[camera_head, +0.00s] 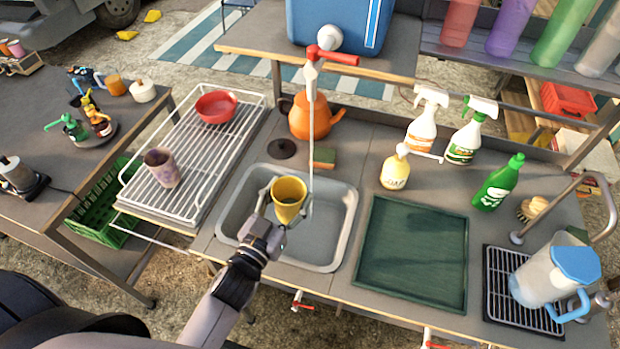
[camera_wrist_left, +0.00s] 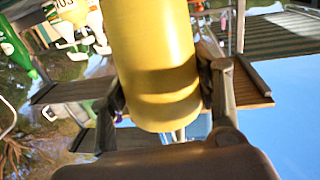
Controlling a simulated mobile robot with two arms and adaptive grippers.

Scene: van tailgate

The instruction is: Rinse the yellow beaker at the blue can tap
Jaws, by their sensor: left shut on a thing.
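The yellow beaker (camera_head: 288,212) is held over the grey sink (camera_head: 345,220), its opening facing up toward the head camera. My left gripper (camera_head: 284,214) is shut on it from the near side. In the left wrist view the beaker (camera_wrist_left: 155,65) fills the middle between the fingers. The blue can (camera_head: 335,22) stands on the raised shelf behind, with a red-handled tap (camera_head: 335,55). A thin pale vertical line (camera_head: 311,140), like a water stream, drops from the tap toward the sink, just right of the beaker's rim. My right gripper is not in view.
A wire rack (camera_head: 208,163) holding a red bowl (camera_head: 216,106) and a mottled cup (camera_head: 162,168) is left of the sink. An orange teapot (camera_head: 312,118) and sponge (camera_head: 322,158) sit behind it. A soap bottle (camera_head: 395,172) and empty green tray (camera_head: 412,255) are right.

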